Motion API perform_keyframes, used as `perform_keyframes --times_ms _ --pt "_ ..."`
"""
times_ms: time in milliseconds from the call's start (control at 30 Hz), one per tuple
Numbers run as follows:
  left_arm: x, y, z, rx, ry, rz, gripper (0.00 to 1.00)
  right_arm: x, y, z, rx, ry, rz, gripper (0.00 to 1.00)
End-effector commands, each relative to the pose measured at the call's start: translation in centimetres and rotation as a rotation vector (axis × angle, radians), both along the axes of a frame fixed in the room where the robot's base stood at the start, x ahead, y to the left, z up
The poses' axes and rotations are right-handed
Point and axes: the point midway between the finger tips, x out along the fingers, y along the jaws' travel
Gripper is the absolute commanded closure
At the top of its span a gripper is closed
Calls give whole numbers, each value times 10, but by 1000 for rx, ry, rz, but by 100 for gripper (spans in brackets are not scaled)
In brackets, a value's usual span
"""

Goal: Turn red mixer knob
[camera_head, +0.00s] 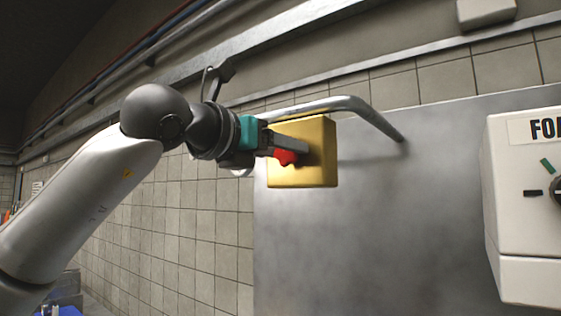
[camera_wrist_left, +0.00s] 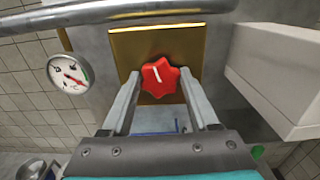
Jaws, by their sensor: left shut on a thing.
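The red mixer knob (camera_head: 285,157) sits on the front of a yellow metal box (camera_head: 318,165) mounted on a steel wall panel. In the left wrist view the knob (camera_wrist_left: 160,77) is star-shaped with a short white mark, nearly upright and tilted slightly left at its top. My left gripper (camera_head: 290,147) reaches the box from the left. Its two fingers (camera_wrist_left: 161,90) are shut on the knob, one at each side. In the head view the near finger hides part of the knob. My right gripper is not in view.
A bent steel pipe (camera_head: 345,103) passes just above the yellow box. A white box (camera_head: 525,205) with a black dial stands at the right. A round gauge (camera_wrist_left: 69,74) shows at the left in the wrist view. Bare steel panel (camera_head: 390,240) lies below.

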Motion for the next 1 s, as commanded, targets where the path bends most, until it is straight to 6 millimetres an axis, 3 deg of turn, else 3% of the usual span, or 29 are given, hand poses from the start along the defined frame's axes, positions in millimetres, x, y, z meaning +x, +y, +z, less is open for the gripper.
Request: perform_keyframes --times_ms 100,400,1000 --pt "-1 0 -3 -86 58 -1 95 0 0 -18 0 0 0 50" --pt "0 1 -2 -302 214 0 95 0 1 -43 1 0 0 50" --pt "1 2 1 -538 385 1 95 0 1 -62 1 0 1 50"
